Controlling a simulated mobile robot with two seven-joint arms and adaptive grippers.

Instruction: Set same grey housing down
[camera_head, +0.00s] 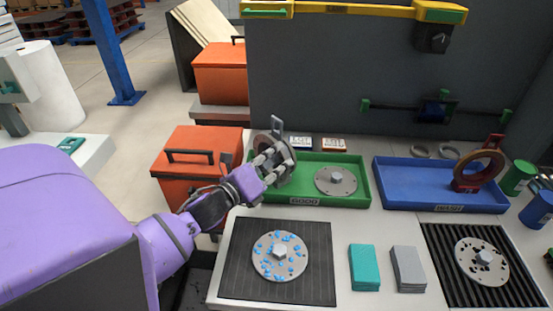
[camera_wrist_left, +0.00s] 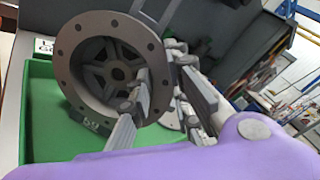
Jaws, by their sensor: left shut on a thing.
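My left gripper (camera_head: 268,165) is shut on a grey housing (camera_head: 284,151) at the left end of the green tray (camera_head: 362,192) marked GOOD. The housing is tilted up on edge; the fingers partly hide it in the head view. In the left wrist view the housing (camera_wrist_left: 72,60) shows a round flange with holes and a spoked inside, with the gripper fingers (camera_wrist_left: 150,95) at its right side. I cannot tell whether its lower edge touches the tray floor. Another grey housing (camera_head: 335,181) lies flat in the tray's right half. My right gripper is not in view.
A blue tray (camera_head: 420,198) with a brown ring part (camera_head: 489,163) stands right. A blue-spotted housing (camera_head: 260,268) lies on a dark mat (camera_head: 236,285); a dark-spotted one (camera_head: 470,247) lies on a ribbed mat. Teal (camera_head: 364,268) and grey (camera_head: 408,268) blocks sit between. Orange boxes (camera_head: 185,180) stand left.

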